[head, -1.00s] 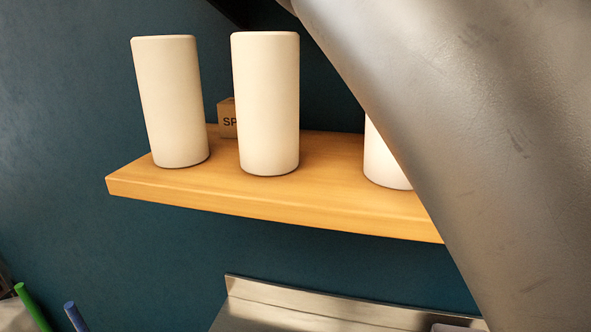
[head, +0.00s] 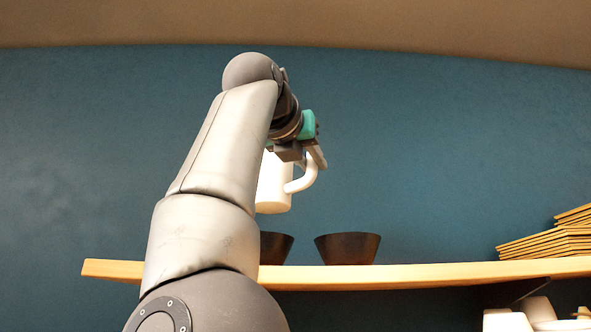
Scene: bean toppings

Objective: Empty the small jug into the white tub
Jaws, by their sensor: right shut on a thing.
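A small white jug (head: 272,186) with a looped handle hangs in the air in the middle of the head view. My right gripper (head: 312,163) is shut on the jug at its handle. The jug looks about upright, and my arm hides its left part. Its inside cannot be seen from this low angle. I cannot make out the white tub for sure. My left gripper is out of view.
A wooden shelf (head: 420,276) runs below the jug. Two dark bowls stand on it, one clear (head: 347,248) and one partly behind my arm (head: 275,247). Stacked wooden boards (head: 548,240) lie at the right. White pieces (head: 540,312) show under the shelf.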

